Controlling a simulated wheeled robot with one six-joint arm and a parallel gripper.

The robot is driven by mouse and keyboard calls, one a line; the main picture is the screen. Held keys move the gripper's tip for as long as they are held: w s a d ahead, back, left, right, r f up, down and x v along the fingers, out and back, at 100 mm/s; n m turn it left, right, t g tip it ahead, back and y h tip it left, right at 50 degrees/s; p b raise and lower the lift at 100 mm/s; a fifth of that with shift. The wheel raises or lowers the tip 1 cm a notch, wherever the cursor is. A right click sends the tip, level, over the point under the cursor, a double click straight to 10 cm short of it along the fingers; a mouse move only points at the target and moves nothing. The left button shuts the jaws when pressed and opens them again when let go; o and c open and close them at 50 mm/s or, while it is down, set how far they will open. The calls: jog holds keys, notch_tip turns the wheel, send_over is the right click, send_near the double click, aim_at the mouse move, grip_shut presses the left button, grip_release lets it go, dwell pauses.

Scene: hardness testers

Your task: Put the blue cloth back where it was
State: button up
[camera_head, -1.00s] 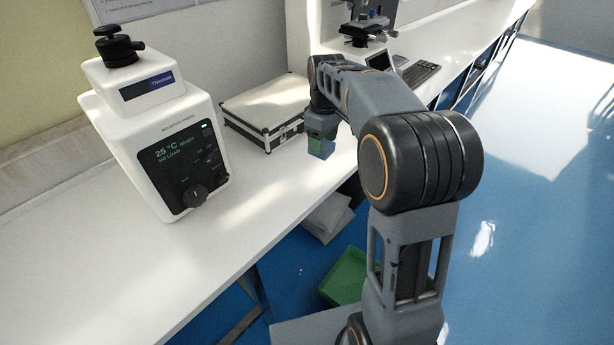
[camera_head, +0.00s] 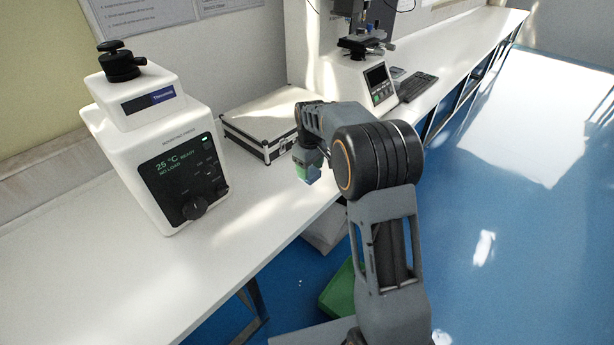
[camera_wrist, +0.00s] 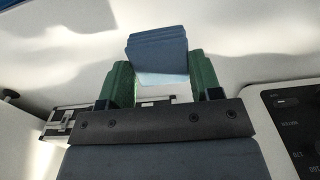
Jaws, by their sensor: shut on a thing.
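The blue cloth (camera_wrist: 157,52) is a folded blue-grey stack between the green fingers of my gripper (camera_wrist: 163,84) in the wrist view. My gripper is shut on it. In the head view my gripper (camera_head: 309,173) hangs above the front edge of the white bench (camera_head: 120,285), in front of the silver case, and only a small part of the cloth shows at its tip. I cannot tell the exact gap between cloth and bench.
A white mounting press (camera_head: 160,140) with a dark panel stands left on the bench. A silver case (camera_head: 262,118) lies behind my gripper. A tester with a screen (camera_head: 379,82) and a keyboard (camera_head: 416,86) stand farther back. A green bin (camera_head: 338,292) is below. The front-left bench is clear.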

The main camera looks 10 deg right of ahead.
jog(key=w+f, duration=0.1)
jog(key=f, duration=0.1)
jog(key=w+f, duration=0.2)
jog(key=shift+w+f, duration=0.3)
jog(key=shift+f, duration=1.35)
jog(key=shift+f, duration=0.15)
jog(key=o, duration=0.8)
jog(key=shift+o, duration=0.2)
